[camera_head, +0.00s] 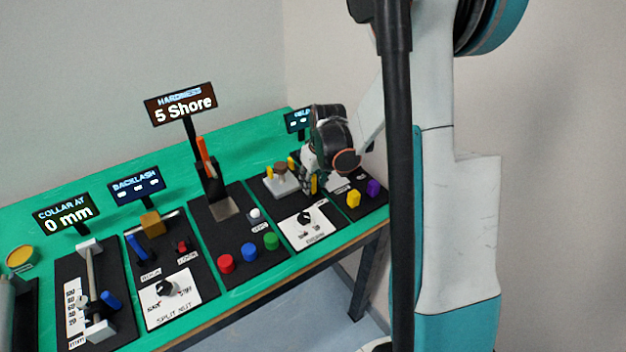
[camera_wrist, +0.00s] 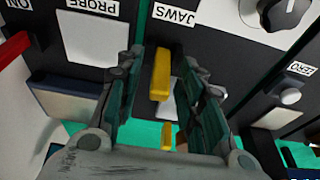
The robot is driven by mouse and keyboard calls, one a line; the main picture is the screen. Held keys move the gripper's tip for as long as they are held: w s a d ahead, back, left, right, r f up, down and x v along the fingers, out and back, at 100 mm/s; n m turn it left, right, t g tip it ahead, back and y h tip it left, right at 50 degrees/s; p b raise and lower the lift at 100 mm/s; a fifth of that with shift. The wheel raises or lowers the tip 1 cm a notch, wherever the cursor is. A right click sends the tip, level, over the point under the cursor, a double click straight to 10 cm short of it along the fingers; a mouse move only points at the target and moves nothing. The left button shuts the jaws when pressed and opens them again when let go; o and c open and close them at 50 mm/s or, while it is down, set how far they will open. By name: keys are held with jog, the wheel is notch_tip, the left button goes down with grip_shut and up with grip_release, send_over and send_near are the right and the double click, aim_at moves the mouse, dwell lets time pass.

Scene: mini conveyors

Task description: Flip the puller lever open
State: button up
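A yellow lever (camera_wrist: 160,76) beside a label reading JAWS shows between my fingers in the wrist view. I take it to be the puller lever. In the head view a yellow piece (camera_head: 314,184) shows at my gripper's fingertips. My gripper (camera_wrist: 160,95) is open, one finger on each side of the lever, with gaps to both. In the head view my gripper (camera_head: 308,182) is low over the fourth panel, and its wrist hides part of the panel behind. A second yellow piece (camera_wrist: 167,137) lies lower between the fingers in the wrist view.
A grey block with a brown puck (camera_head: 280,168) stands left of my gripper. A dial (camera_head: 305,217) is in front of it. A yellow knob (camera_head: 353,199) and a purple knob (camera_head: 373,187) stand to the right. The hardness tester (camera_head: 223,207) is further left.

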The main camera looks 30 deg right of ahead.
jog(key=v, duration=1.2)
dwell(0.5)
